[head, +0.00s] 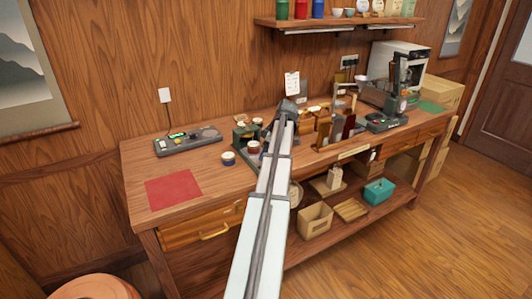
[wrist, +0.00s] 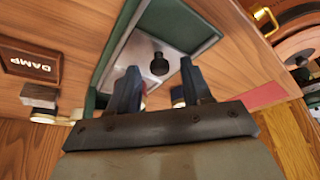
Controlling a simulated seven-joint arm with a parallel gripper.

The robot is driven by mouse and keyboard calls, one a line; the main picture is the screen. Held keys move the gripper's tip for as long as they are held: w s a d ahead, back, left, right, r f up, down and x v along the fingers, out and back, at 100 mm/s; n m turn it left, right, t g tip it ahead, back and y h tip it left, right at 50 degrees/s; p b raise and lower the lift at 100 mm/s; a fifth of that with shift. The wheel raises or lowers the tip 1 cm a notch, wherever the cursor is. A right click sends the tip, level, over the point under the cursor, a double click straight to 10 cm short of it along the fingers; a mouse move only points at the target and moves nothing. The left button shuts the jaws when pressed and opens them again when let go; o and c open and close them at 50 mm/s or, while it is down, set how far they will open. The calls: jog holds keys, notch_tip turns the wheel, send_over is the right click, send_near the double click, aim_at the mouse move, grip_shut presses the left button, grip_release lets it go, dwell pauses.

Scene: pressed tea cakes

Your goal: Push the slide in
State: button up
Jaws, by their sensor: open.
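A pale metal plate (wrist: 120,58) with a dark green edge and a dark green inner surface (wrist: 178,24) shows in the wrist view. A black round knob (wrist: 158,64) stands on it, and I take this for the slide. My gripper (wrist: 160,90) is open, with its two dark fingers on either side of the knob in the picture. Nothing is held between them. I cannot tell whether the fingers touch the knob. In the head view a dark green device (head: 243,134) stands on the bench, partly hidden by my arm.
Small jars (head: 228,158) stand beside the green device. A grey instrument (head: 188,141) and a red mat (head: 173,189) lie to the left on the bench. A dark press-like machine (head: 388,121) stands to the right. A DAMP sign (wrist: 30,62) shows in the wrist view.

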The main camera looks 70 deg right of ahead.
jog(key=shift+c, duration=0.3)
grip_shut()
dwell(0.4)
